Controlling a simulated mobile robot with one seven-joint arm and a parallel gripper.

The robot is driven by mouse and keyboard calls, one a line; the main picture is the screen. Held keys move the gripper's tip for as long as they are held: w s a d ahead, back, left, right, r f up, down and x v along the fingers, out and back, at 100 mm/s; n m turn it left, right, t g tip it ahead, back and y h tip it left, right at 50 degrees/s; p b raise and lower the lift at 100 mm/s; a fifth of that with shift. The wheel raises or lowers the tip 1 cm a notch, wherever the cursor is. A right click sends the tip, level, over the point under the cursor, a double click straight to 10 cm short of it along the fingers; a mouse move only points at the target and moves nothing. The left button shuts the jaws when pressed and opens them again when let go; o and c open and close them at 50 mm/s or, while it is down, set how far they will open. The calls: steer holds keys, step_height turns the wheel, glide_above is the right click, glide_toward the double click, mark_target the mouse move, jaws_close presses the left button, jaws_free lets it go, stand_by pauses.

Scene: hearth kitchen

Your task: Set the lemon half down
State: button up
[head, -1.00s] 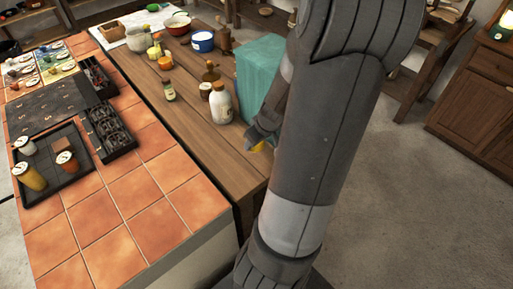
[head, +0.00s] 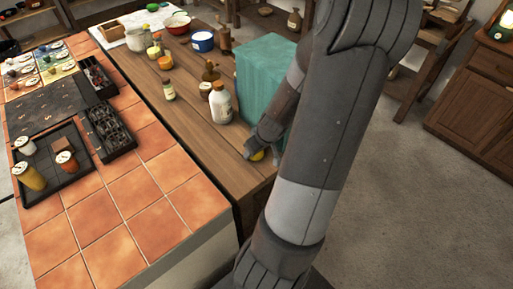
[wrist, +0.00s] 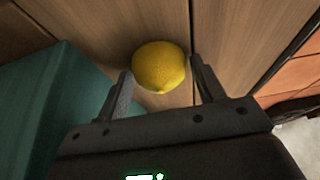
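The lemon half (wrist: 159,68) is yellow and rounded, and it appears to rest on the wooden table (head: 205,155). I cannot see the lemon half's cut face.
A large teal box (head: 262,80) stands just beside my gripper; it also fills the left of the wrist view (wrist: 45,110). A white bottle (head: 220,104) and several jars stand farther back. The tiled counter (head: 130,205) adjoins the table at left. Bare wood lies left of my gripper.

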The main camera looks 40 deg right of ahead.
steer(key=shift+o, duration=1.4)
steer(key=shift+r, duration=0.2)
steer(key=v, duration=1.2)
steer(key=shift+a, duration=0.1)
